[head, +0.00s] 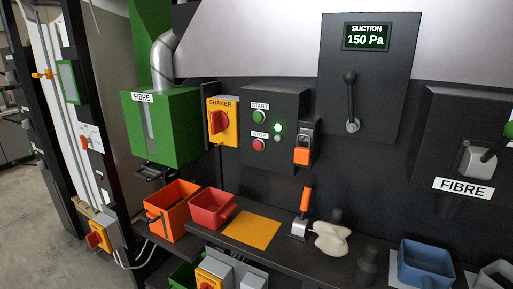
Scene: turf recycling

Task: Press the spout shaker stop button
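The red stop button (259,145) sits low on the front of a dark control box (288,103), under a white STOP label (259,134). The green start button (260,117) is above it, under a START label. A small lamp (278,127) beside the buttons glows green. A yellow switch box (222,105) marked SHAKER, with a red rotary knob (217,122), is just left of the control box. Nothing covers the stop button. My gripper is not in view.
An orange padlock-like piece (302,156) hangs at the box's right side. A green FIBRE spout (172,145) stands left.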

